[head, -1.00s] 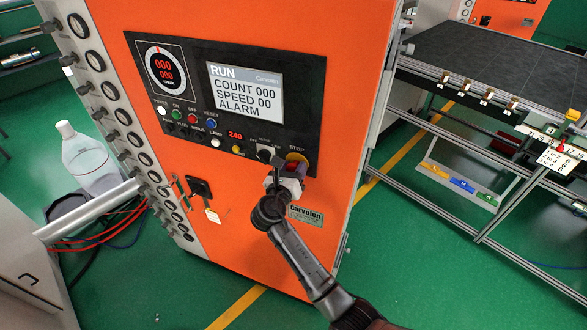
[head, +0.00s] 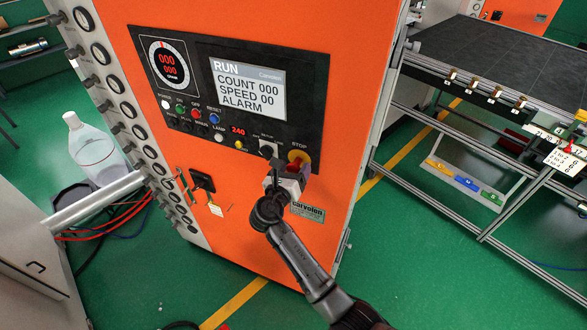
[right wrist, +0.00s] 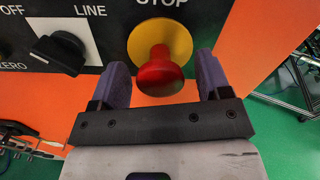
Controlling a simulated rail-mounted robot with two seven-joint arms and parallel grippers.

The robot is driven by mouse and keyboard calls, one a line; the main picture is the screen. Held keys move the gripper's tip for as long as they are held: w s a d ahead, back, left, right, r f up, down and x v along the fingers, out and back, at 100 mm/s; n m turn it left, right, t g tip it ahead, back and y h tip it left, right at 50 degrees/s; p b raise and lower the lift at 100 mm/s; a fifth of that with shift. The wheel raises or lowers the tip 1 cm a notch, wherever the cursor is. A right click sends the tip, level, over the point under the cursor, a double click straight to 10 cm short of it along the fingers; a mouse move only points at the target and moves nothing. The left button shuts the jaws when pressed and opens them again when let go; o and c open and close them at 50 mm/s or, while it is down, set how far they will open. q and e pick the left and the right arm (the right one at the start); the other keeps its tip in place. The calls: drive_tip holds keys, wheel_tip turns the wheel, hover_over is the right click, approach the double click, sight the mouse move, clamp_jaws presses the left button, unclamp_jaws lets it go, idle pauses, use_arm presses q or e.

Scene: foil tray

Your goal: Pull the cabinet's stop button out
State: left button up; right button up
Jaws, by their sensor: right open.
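The cabinet (head: 250,220) is orange with a black control panel. Its stop button (right wrist: 160,72) is a red mushroom head on a yellow round plate under the word STOP. In the head view the yellow plate (head: 299,157) shows, with the red head mostly hidden by my gripper. My right gripper (right wrist: 162,78) is open, with one purple finger on each side of the red head. In the right wrist view gaps show between the fingers and the head, so I see no contact. My left gripper is not in view.
A black selector switch (right wrist: 61,50) sits left of the stop button. The panel screen (head: 247,88) reads RUN. Green floor is free in front.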

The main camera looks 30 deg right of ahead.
drive_tip(key=shift+s+a, duration=0.1)
drive_tip(key=shift+a, duration=0.1)
drive_tip(key=p+v, duration=0.6)
drive_tip(key=v, duration=0.7)
drive_tip(key=shift+a, duration=0.15)
